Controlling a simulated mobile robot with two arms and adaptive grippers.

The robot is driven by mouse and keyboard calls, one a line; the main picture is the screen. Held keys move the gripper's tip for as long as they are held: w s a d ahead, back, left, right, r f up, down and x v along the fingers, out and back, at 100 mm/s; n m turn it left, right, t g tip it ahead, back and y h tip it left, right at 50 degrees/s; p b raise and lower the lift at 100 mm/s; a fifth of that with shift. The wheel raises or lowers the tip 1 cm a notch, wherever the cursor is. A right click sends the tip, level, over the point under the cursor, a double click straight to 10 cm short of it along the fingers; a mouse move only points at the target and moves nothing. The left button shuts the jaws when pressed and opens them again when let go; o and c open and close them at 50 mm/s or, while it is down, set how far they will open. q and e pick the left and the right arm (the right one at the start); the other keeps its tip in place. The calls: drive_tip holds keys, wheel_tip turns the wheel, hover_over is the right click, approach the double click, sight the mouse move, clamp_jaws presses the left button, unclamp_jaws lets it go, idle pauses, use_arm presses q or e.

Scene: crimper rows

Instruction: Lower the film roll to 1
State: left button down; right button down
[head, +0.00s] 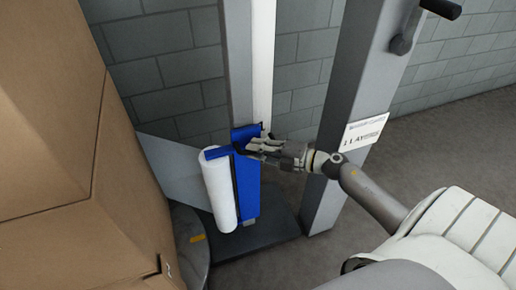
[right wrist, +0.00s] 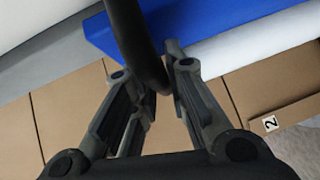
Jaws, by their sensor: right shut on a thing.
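The white film roll (head: 221,190) stands nearly upright on a blue carriage (head: 247,192) on the grey and white mast (head: 250,60). A blue arm of the carriage reaches over the roll's top. My right gripper (head: 250,148) is at the top of the carriage, just right of the roll. In the right wrist view its fingers (right wrist: 158,85) are shut on a dark curved handle (right wrist: 135,40). The blue carriage (right wrist: 200,25) and the white roll (right wrist: 275,45) lie behind. I see no readable mark 1 on the mast. My left gripper is not in view.
Stacked cardboard boxes (head: 50,130) fill the left side. A dark base plate (head: 262,238) lies under the mast. A grey post (head: 358,90) with a printed label (head: 364,131) and a crank (head: 410,32) stands right of it. Floor at right is clear.

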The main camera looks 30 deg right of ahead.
drive_tip(key=c, duration=1.5)
unclamp_jaws()
drive_tip(key=shift+s+f, duration=0.1)
drive_tip(key=shift+f, duration=0.25)
drive_tip(key=shift+o, duration=0.2)
drive_tip(key=shift+r, duration=0.1)
drive_tip(key=v, duration=1.2)
